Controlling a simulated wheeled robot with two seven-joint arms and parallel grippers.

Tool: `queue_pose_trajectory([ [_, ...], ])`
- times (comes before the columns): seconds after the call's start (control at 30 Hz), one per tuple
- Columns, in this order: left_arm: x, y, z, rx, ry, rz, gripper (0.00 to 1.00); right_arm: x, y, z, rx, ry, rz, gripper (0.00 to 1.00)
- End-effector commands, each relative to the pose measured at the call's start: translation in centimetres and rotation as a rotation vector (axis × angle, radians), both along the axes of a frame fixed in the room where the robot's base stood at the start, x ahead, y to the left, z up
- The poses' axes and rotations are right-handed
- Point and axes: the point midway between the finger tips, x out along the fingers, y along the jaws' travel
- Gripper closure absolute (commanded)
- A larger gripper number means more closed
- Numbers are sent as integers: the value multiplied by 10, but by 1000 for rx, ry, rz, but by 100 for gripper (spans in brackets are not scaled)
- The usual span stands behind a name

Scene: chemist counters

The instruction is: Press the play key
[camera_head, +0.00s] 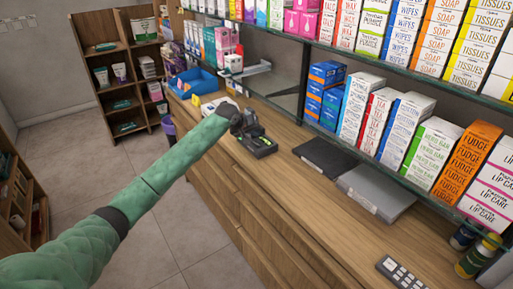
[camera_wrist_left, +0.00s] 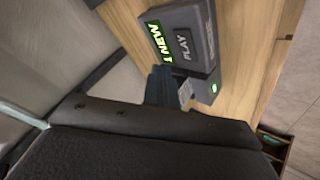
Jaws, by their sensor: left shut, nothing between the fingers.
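The dark answering machine (camera_head: 260,148) lies on the wooden counter. In the left wrist view its body (camera_wrist_left: 212,62) shows a green-lit display (camera_wrist_left: 159,40) reading "1 NEW". The dark play key (camera_wrist_left: 186,46), lettered "PLAY", sits beside the display, and a small green light (camera_wrist_left: 214,88) glows near the body's end. My left gripper (camera_head: 240,122) is shut and empty at the machine in the head view. In the left wrist view its fingertips (camera_wrist_left: 165,72) are close to the play key, beside it in the picture. I cannot tell whether they touch the machine. My right gripper is not in view.
Glass shelves (camera_head: 350,62) with boxed goods overhang the counter (camera_head: 288,165). A black flat pad (camera_head: 324,157) and a grey flat device (camera_head: 376,192) lie to the right. A keypad (camera_head: 399,272) and bottles stand nearer. A blue bin (camera_head: 193,82) is behind my gripper.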

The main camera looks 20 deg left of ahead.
Motion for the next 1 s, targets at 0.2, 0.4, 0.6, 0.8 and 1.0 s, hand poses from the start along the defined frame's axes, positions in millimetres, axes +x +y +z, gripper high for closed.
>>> queue_pose_trajectory([
  [0.2,0,-1,-19,1,2,-1,100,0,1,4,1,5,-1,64],
  [0.4,0,-1,-24,1,2,-1,100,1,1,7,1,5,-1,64],
  [0.6,0,-1,-24,1,2,-1,100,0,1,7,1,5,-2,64],
  [0.8,0,-1,-24,1,2,-1,100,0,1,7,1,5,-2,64],
  [1.0,0,-1,-24,1,2,-1,100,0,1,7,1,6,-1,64],
])
